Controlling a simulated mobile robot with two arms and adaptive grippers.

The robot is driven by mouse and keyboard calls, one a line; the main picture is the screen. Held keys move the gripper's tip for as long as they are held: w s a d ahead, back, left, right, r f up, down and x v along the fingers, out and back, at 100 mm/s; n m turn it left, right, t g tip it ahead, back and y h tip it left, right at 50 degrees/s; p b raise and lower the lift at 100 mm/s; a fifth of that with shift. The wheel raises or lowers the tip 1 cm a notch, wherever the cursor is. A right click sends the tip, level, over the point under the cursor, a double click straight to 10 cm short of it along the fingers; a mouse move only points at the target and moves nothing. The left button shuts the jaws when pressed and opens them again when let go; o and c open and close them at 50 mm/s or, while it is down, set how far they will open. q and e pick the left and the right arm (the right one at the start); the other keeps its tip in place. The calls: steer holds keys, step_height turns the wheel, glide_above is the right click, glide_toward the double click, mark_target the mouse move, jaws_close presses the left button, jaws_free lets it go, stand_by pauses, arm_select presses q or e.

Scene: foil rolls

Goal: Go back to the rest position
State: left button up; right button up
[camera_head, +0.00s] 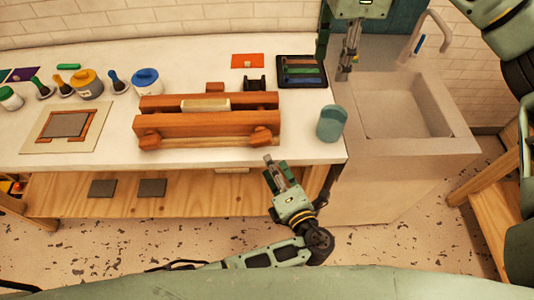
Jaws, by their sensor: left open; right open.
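My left gripper (276,166) is open and empty in front of the counter's front edge, below the wooden press-like stand. Its arm comes in from the lower left, low over the floor. My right gripper (347,62) is open and hangs fingers-down near the left side of the sink, at the top of the head view. I see nothing between its fingers, though they are small and partly overlapping. Parts of my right arm show at the upper right.
The white counter (90,150) bears a wooden stand (207,122), a teal cylinder (331,124), a dark tray of coloured bars (302,72), and several jars at left. A sink (395,108) stands right of it. A wooden shelf (200,192) lies below. Floor in front shows free room.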

arm_select(q)
steer(key=shift+v, duration=1.15)
